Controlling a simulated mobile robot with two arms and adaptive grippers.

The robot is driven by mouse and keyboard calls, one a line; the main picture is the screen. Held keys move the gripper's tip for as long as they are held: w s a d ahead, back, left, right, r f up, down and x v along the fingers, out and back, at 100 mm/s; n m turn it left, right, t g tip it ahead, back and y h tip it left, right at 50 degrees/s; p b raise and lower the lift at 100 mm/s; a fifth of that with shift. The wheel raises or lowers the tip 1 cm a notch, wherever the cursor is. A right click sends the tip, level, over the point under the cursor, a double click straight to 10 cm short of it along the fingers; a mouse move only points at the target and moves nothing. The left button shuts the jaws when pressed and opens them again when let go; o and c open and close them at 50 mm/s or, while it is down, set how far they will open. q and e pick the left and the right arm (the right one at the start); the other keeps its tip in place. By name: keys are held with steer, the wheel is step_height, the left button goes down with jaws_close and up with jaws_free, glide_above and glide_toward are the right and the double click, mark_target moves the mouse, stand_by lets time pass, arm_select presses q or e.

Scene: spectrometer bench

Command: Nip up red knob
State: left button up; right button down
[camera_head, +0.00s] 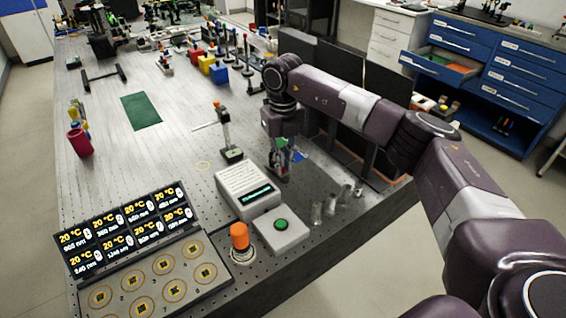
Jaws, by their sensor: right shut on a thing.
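My right gripper (283,172) hangs down from its arm over the right side of the bench, behind the white box with the display. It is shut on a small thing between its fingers. That thing is mostly hidden by the fingers and too small to name; bits of green, blue and red show around there. I cannot pick out a red knob for sure. My left gripper is not in view.
The white display box (246,187), a box with a green button (281,226) and an orange cylinder (240,237) stand in front. A post (226,130) stands left of my gripper. Dark panels (345,72) rise along the right edge. The bench's middle left (170,160) is clear.

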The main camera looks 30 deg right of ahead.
steer(key=shift+w+r+m, duration=0.1)
steer(key=shift+m, duration=0.4)
steer(key=c, duration=2)
jaws_free()
steer(key=shift+o, duration=0.2)
step_height(320, 180, up, 12)
